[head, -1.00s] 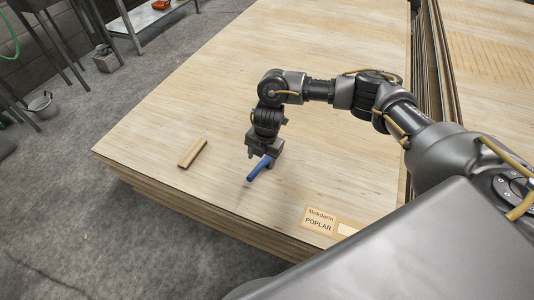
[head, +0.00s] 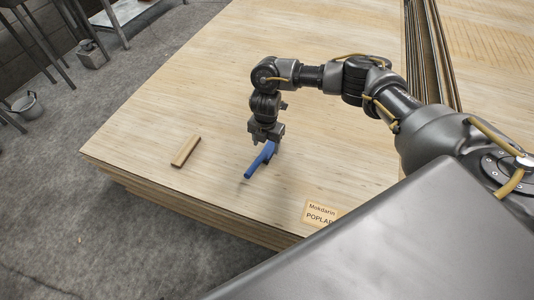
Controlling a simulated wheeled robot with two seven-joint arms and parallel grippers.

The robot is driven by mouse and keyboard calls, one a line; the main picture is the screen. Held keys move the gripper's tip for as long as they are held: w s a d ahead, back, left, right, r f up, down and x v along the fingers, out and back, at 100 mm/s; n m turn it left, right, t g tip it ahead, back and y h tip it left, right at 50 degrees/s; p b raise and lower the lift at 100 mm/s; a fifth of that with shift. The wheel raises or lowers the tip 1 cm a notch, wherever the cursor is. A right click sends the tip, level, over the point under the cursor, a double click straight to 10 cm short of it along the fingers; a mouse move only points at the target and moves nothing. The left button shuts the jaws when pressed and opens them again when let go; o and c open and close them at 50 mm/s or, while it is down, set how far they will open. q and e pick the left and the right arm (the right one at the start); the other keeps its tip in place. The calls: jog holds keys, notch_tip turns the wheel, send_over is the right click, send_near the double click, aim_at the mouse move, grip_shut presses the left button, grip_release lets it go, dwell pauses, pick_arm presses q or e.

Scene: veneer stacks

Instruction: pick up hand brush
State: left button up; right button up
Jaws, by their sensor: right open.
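The hand brush (head: 257,164) appears as a blue, long-handled thing lying on the pale veneer stack (head: 160,110). Its handle points toward the front left. Its far end lies beneath my right gripper (head: 267,140) and is partly hidden. My right gripper is open and points down over that far end. I cannot tell whether the fingers touch the brush. My left gripper is not in view.
A small wooden block (head: 185,151) lies on the stack to the left of the brush. A paper label (head: 320,213) lies near the front edge. Another stack (head: 485,60) stands at the right.

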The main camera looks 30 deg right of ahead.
aim_at(266, 153)
notch_tip(266, 153, down, 5)
jog(key=shift+a+r+b, duration=0.1)
jog(key=shift+r+b, duration=0.05)
jog(key=shift+b, duration=0.25)
jog(key=shift+f, duration=0.3)
jog(key=c, duration=1.1)
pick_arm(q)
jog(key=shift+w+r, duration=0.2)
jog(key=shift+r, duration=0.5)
